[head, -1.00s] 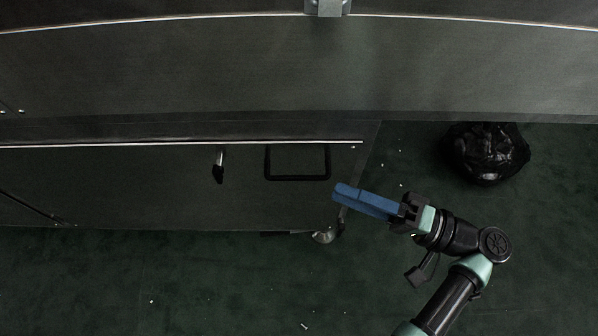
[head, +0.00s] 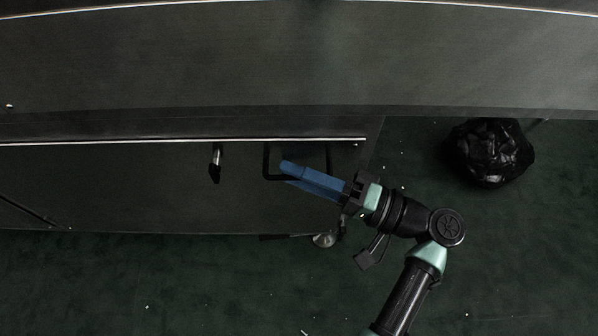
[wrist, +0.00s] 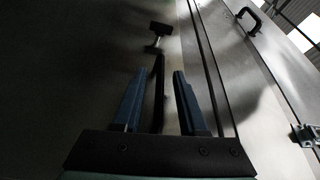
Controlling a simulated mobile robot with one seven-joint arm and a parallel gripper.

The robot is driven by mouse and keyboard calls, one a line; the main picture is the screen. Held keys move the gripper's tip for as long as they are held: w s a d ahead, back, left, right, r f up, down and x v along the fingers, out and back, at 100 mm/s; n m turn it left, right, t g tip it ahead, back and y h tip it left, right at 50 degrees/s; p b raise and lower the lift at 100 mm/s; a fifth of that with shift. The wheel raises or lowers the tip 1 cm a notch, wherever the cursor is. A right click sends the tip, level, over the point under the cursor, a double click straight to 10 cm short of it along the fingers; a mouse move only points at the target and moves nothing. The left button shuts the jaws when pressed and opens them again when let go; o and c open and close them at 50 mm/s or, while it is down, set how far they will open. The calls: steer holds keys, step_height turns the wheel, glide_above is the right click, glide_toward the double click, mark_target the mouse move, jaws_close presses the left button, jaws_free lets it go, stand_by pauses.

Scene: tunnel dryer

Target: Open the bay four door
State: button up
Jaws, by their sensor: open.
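The lower door (head: 120,185) is a dark metal panel that looks shut; no bay number is readable on it. It carries a black loop handle (head: 266,163) near its right end and a small black-tipped latch lever (head: 215,163) further left. My gripper (head: 287,170) has blue fingers and is open in front of the loop handle, hiding part of it. In the wrist view, a dark bar of the loop handle (wrist: 158,85) shows between my open fingers (wrist: 160,78), apart from both as far as I can see. The lever (wrist: 158,32) is beyond the fingertips.
A large dark panel (head: 300,60) overhangs above the door. A caster (head: 324,239) stands under the door's right end. A black bag (head: 487,155) lies on the green floor at right. Another handle (wrist: 250,17) and a metal latch (wrist: 305,134) show at right in the wrist view.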

jaws_close()
stand_by(1.3)
